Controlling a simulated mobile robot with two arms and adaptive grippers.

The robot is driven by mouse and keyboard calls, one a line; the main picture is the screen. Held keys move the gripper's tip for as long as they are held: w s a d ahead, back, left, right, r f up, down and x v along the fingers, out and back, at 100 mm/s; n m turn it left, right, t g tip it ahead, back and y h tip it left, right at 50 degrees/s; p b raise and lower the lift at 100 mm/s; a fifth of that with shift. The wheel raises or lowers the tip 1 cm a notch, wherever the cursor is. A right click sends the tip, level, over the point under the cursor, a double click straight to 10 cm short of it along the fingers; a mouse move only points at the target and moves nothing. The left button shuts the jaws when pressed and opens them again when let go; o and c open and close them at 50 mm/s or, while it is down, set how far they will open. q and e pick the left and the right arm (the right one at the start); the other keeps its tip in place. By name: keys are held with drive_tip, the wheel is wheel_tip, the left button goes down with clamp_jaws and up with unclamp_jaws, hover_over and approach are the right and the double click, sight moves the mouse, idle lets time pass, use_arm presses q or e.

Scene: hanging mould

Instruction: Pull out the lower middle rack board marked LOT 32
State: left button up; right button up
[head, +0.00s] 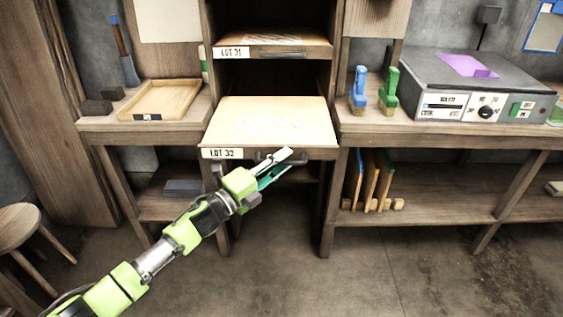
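The rack board marked LOT 32 (262,122) is the lower middle board, pale with faint markings on top. It sticks out from the rack past the front edges of the side benches. Its label (222,153) is at the left of its front edge, and a dark handle (262,157) is at the middle. My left gripper (285,160) is at the handle, its fingers overlapping it in the picture. I cannot tell whether the fingers are closed on the handle. My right gripper is not in view.
The LOT 31 board (285,48) sits above. A wooden tray (165,98) lies on the left bench. Blue and green tools (388,90) and a grey machine (475,85) stand on the right bench. The floor in front is clear; a stool (18,222) stands far left.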

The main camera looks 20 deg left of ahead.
use_arm(q)
drive_tip(key=v, duration=1.2)
idle(0.6)
